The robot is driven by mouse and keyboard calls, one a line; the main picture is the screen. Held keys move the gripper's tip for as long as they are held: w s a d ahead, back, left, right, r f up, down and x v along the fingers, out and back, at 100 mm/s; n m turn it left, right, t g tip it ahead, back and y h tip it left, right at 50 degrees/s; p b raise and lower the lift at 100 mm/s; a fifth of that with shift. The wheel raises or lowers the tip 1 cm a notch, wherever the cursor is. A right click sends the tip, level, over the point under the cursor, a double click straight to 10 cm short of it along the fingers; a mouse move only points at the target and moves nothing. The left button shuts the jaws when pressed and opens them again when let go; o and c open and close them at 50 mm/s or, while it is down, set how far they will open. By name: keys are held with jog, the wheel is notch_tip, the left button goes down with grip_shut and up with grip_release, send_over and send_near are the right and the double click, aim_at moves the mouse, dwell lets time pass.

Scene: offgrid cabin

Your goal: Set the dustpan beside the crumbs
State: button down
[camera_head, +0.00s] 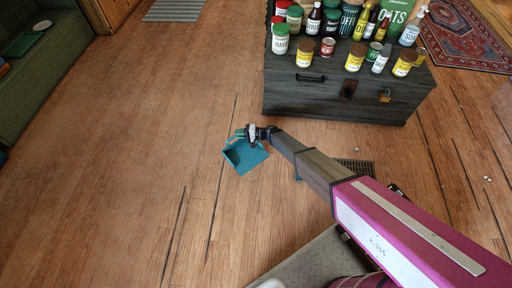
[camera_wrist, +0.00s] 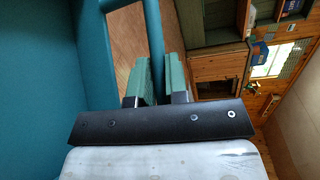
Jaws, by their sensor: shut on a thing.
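The teal dustpan (camera_head: 246,157) is at the middle of the head view, low over or on the wooden floor; I cannot tell whether it touches. My gripper (camera_head: 248,134) is at its upper edge. In the wrist view the dustpan (camera_wrist: 38,80) fills the left side, and its handle bar (camera_wrist: 154,35) runs between the green-padded fingers of my gripper (camera_wrist: 155,78), which is shut on it. Small pale specks, possibly the crumbs (camera_head: 488,179), lie on the floor at the far right; another speck (camera_head: 356,149) lies right of my arm.
A dark chest (camera_head: 340,97) with several jars and bottles on top stands behind. A floor grate (camera_head: 357,168) shows partly behind my arm, with a small teal thing (camera_head: 298,178) nearby. A green bench (camera_head: 45,75) is at left, a red rug (camera_head: 462,36) at upper right. The left floor is clear.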

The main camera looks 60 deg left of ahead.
jog(key=w+a+f, duration=0.4)
jog(key=w+f, duration=0.6)
jog(key=shift+w+a+f, duration=0.15)
jog(key=shift+a+f, duration=0.15)
jog(key=shift+f, duration=0.1)
jog(key=c, duration=1.1)
grip_release()
jog(key=v, duration=1.2)
